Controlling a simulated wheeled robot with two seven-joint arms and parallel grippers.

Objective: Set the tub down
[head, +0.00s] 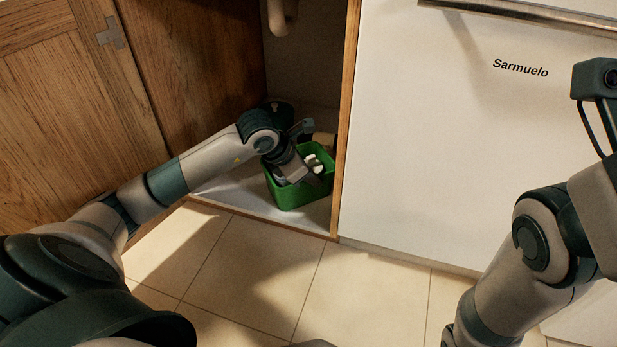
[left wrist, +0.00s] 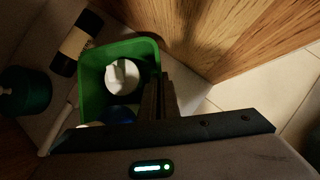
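The green tub (head: 299,192) is inside the open cabinet, just behind its front edge, and looks upright. I cannot tell whether its base touches the cabinet floor. White items lie in it; the left wrist view shows a round white-topped container (left wrist: 122,77) inside the tub (left wrist: 92,72). My left gripper (head: 309,176) reaches down to the tub from the left. In the left wrist view its fingers (left wrist: 160,98) are closed together on the tub's wall. My right gripper is out of view; only part of the right arm shows.
The cabinet floor (head: 232,196) has a dark green container (left wrist: 25,92) and a dark-and-tan cylinder (left wrist: 76,43) beside the tub. A wooden side panel (head: 346,110) stands close right of the tub, then a white appliance front (head: 440,130). A pipe (head: 279,17) hangs above.

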